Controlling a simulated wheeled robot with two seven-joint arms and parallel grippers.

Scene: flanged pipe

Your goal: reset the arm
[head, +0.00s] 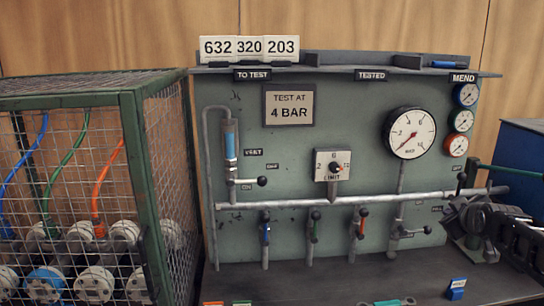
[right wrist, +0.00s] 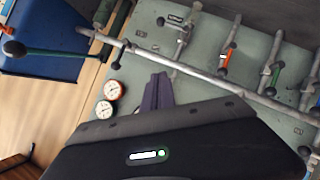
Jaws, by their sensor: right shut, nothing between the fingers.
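My right gripper (head: 458,208) comes in from the right edge in the head view, in front of the right end of the grey pipe. In the right wrist view its dark fingers (right wrist: 157,92) are together with nothing between them. The green test panel (head: 240,110) stands behind it; I cannot tell whether the gripper touches anything. The grey pipe (head: 285,204) runs across the panel, with several small valves below it. My left gripper is not in view.
A wire mesh cage (head: 130,120) with hoses and pipe fittings stands at the left. A large gauge (head: 410,133) and small gauges (head: 460,121) are on the panel. A green-handled bar (head: 510,171) and blue box (head: 522,148) are close to my right arm. A blue block (head: 456,288) lies on the bench.

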